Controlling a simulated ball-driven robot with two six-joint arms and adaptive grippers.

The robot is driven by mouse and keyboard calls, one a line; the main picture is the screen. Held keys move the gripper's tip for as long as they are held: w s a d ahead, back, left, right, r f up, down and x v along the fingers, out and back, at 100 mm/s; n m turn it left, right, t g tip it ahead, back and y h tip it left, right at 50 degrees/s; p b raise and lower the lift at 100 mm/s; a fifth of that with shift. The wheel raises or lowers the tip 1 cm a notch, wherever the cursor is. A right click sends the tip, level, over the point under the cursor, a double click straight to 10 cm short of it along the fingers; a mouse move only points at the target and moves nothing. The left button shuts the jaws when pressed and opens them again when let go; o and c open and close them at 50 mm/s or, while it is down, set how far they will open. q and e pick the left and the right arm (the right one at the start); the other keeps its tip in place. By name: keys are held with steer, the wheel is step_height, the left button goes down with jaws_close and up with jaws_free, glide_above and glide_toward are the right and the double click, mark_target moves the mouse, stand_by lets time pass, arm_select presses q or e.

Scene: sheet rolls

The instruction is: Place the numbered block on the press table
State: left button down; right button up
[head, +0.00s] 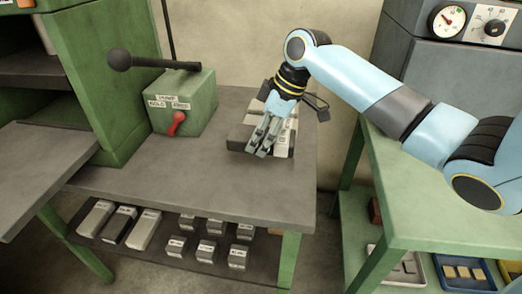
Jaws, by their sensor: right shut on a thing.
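My right gripper (262,148) points down over a cluster of blocks at the back right of the grey-topped table (190,185). It is shut on a block, mostly hidden by the fingers; its number cannot be read. A dark grey block (238,138) sits just left of the fingers, and pale labelled blocks (281,140) show behind and to the right. I cannot tell whether the held block touches the table or its neighbours. My left gripper is not in view.
The table's front is clear. Labelled blocks (120,224) lie on the lower shelf. A green bench (440,225) is at the right, below a gauge panel (470,24).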

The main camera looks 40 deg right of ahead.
mark_target(261, 159)
steer(key=shift+w+f, duration=0.15)
steer(key=shift+w, duration=0.1)
steer(key=shift+d+f, duration=0.1)
steer(key=shift+f, duration=1.85)
steer(key=o, duration=1.6)
steer(key=shift+s+f, duration=0.1)
steer(key=shift+f, duration=0.05)
steer(key=shift+c, duration=0.2)
steer(key=p+v, duration=0.1)
steer(key=v, duration=1.1)
